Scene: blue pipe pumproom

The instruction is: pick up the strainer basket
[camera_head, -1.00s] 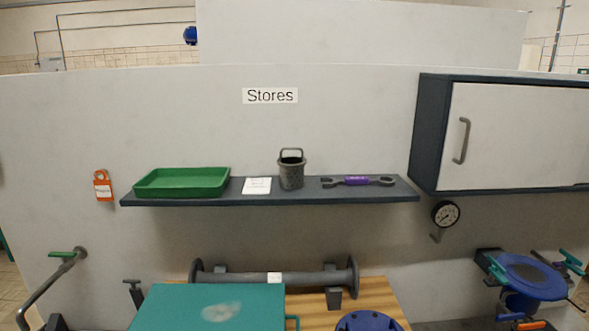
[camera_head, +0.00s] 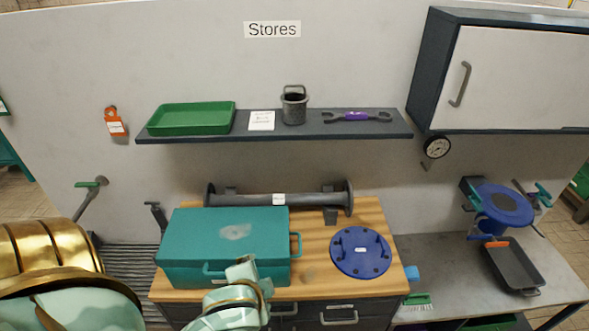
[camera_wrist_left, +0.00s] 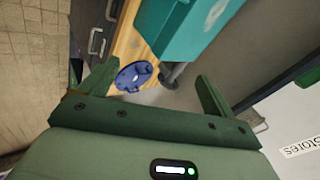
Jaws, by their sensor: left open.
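The strainer basket (camera_head: 294,107) is a small dark grey mesh cup with a raised loop handle. It stands upright on the dark wall shelf (camera_head: 215,137), between a white card and a purple-marked wrench. It does not show in the left wrist view. My left gripper (camera_wrist_left: 157,72) shows in the wrist view, with its two green fingers spread wide and nothing between them. It is apart from the basket. In the head view, mint and gold arm parts show at the bottom left, but no fingers can be made out. My right gripper is not in view.
A green tray (camera_head: 190,118), a white card (camera_head: 261,120) and a wrench (camera_head: 357,116) share the shelf. Below, a workbench holds a teal box (camera_head: 235,235), a grey flanged pipe (camera_head: 300,199) and a blue flange (camera_head: 360,252). A wall cabinet (camera_head: 520,75) hangs right of the shelf.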

